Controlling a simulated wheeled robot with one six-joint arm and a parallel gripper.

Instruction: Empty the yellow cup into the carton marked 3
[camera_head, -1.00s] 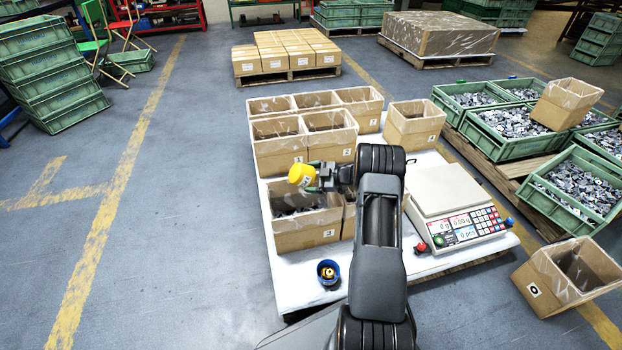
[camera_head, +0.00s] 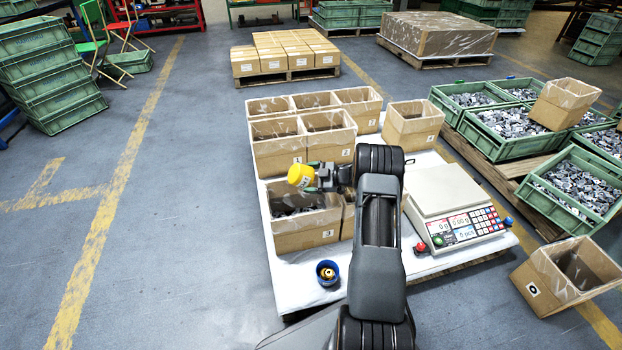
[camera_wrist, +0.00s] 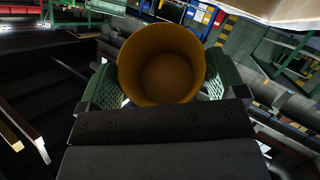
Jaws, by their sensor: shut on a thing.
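The yellow cup (camera_head: 300,175) is held by my gripper (camera_head: 313,177) above the carton marked 3 (camera_head: 306,237). In the head view the cup is tilted, its end pointing left. In the wrist view I look into the mouth of the yellow cup (camera_wrist: 162,65); its inside looks bare. The green fingers of my gripper (camera_wrist: 160,88) press on both its sides. The open carton 3 stands at the front left of the white table; some grey parts show inside it. My arm hides part of the carton behind it.
More open cartons (camera_head: 275,148) stand just behind carton 3. A blue cup (camera_head: 327,272) with brass-coloured contents stands in front. A counting scale (camera_head: 455,215) is to the right of my arm. Green crates of metal parts (camera_head: 510,124) stand farther right.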

